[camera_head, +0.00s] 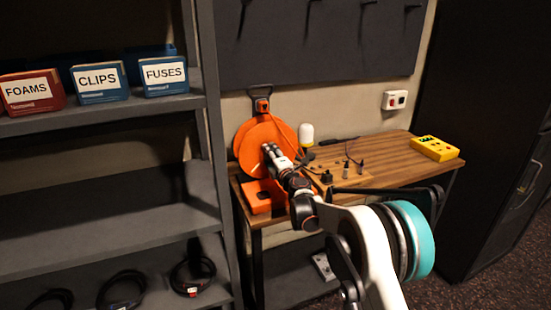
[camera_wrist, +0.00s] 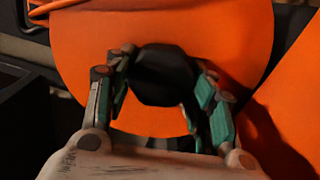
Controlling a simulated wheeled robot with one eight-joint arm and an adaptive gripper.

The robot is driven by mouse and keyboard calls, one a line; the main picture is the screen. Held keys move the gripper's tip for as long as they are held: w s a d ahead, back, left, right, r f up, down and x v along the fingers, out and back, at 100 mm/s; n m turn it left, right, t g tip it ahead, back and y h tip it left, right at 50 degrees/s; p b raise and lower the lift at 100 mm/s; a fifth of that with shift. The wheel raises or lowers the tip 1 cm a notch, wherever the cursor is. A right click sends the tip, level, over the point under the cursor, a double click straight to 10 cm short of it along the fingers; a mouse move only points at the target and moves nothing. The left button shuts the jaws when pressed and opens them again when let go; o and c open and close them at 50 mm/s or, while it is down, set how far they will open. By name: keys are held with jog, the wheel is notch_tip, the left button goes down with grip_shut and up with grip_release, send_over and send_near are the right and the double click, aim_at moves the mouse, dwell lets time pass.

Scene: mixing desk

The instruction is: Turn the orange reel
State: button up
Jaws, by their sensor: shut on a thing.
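The orange reel (camera_head: 262,137) stands upright on its orange base (camera_head: 263,196) at the left end of the wooden desk. In the wrist view its round orange face (camera_wrist: 75,45) fills most of the picture, with a dark knob (camera_wrist: 163,77) in front of it. My gripper (camera_head: 270,150) reaches the reel's face from the front right. In the wrist view my gripper (camera_wrist: 163,85) has its two fingers on either side of the dark knob and is shut on it. The gripper and arm hide part of the reel's lower right side in the head view.
The wooden desk (camera_head: 385,160) bears a white-topped bottle (camera_head: 306,134), small dark parts and a yellow box (camera_head: 434,148). A grey shelf (camera_head: 100,119) with labelled bins stands close at the left. A dark cabinet stands at the right.

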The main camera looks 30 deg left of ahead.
dwell(0.5)
jog(key=o, duration=1.5)
jog(key=v, duration=1.2)
jog(key=shift+f, duration=0.1)
